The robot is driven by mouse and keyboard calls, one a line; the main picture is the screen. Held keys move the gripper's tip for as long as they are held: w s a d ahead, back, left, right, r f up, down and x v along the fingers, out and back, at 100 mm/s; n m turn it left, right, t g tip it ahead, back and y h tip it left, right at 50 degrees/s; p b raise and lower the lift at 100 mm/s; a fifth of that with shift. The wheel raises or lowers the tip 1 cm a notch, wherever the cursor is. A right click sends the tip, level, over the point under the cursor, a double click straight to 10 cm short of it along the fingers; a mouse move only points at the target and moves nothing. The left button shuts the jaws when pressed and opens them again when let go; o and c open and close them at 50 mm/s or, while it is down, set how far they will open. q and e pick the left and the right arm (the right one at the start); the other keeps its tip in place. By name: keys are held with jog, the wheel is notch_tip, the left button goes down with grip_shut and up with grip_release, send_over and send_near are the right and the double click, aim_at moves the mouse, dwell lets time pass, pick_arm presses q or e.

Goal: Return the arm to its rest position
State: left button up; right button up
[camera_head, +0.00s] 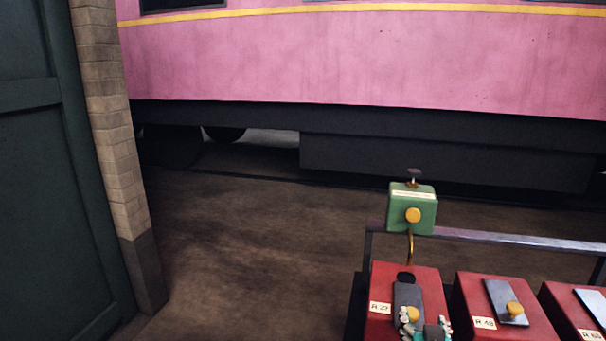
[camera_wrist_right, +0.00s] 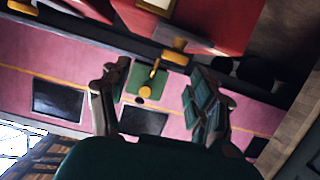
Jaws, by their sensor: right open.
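My right gripper (camera_head: 425,328) shows at the bottom edge of the head view, in front of the red box (camera_head: 380,325) labelled R 27. Only its fingertips show there, close to the box's grey lever with a yellow knob (camera_head: 412,313); I cannot tell whether they touch it. In the right wrist view the gripper (camera_wrist_right: 155,98) has its two fingers spread wide, with nothing held between them. A green box (camera_wrist_right: 143,80) with a yellow knob shows in the gap, farther off. My left gripper is in neither view.
The green box (camera_head: 426,219) stands above a rail (camera_head: 510,239). More red boxes (camera_head: 475,312) with levers stand to the right. A pink rail carriage (camera_head: 350,60) fills the back. A brick pillar (camera_head: 112,130) and dark green door (camera_head: 35,190) stand left. Floor (camera_head: 240,260) between is clear.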

jog(key=s+a+f+n+g+y, duration=0.15)
jog(key=s+f+g, duration=0.3)
jog(key=s, duration=0.65)
jog(key=s+a+f+n+g+y, duration=0.1)
jog(key=s+a+f+g, duration=0.15)
jog(key=s+f, duration=0.6)
jog(key=s+a+f+n+g+y, duration=0.1)
jog(key=s+f+n+g, duration=0.2)
jog(key=s, duration=1)
notch_tip(320, 180, down, 27)
jog(key=s+m+g, duration=0.1)
jog(key=s+g, duration=0.1)
jog(key=s+d+f+g, duration=0.1)
jog(key=s+d+f, duration=0.2)
jog(key=s+f, duration=1.2)
jog(key=shift+s+d, duration=0.15)
jog(key=shift+s, duration=0.35)
